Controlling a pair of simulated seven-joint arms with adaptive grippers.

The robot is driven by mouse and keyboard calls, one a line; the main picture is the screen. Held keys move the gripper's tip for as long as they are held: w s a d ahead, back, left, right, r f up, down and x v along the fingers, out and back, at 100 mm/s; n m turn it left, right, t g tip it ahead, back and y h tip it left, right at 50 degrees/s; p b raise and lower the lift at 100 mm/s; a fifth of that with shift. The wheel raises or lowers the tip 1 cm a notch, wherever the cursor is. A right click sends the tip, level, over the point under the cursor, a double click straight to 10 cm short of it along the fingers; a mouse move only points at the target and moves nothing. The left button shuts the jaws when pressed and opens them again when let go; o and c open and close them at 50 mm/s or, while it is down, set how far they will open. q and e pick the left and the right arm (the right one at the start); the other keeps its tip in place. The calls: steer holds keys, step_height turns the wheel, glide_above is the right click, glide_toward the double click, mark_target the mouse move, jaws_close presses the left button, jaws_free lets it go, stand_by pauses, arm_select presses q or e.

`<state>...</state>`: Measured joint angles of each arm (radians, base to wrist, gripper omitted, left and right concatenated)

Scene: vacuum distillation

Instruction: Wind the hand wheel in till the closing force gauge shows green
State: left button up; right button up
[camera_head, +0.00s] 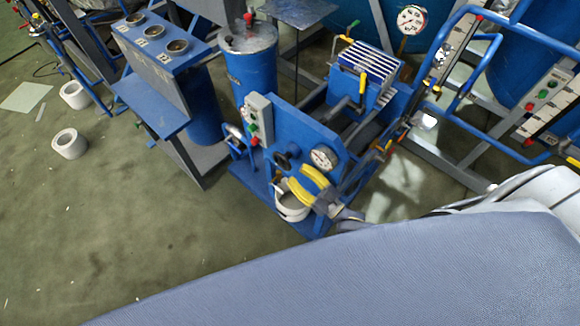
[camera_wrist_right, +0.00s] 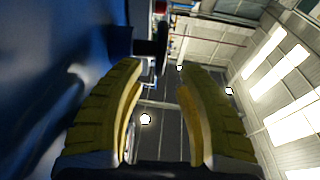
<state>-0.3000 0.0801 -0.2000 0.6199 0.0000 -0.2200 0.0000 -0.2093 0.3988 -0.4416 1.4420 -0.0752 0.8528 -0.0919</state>
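The black hand wheel (camera_head: 283,161) is on the front of the blue machine panel (camera_head: 300,133). In the right wrist view, a dark wheel-like part (camera_wrist_right: 150,47), seen near edge-on, lies beyond the fingertips and a little left of centre. The round white gauge (camera_head: 323,157) is right of the wheel; its needle and colours are too small to read. My right gripper (camera_head: 297,175) has yellow fingers pointing toward the panel, just below the wheel. In the right wrist view its fingers (camera_wrist_right: 160,75) stand apart with nothing between them. My left gripper is not in view.
A white pot (camera_head: 292,208) stands below the right gripper. A grey button box (camera_head: 259,119) is left of the panel. A blue tank (camera_head: 249,65) and a ribbed block (camera_head: 369,61) stand behind. The green floor (camera_head: 110,220) at left is mostly clear.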

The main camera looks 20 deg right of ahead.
mark_target(275, 155)
steer(key=shift+s+d+f, duration=0.15)
steer(key=shift+s+d, duration=0.15)
steer(key=shift+s, duration=0.3)
stand_by(0.3)
steer(key=shift+s+f, duration=0.25)
steer(key=s+d+r+g, duration=0.2)
steer(key=s+d+r, duration=0.1)
steer(key=s, duration=0.2)
steer(key=shift+g+h, duration=0.3)
steer(key=shift+h, duration=0.4)
steer(key=x, duration=1.8)
steer(key=shift+f, duration=0.15)
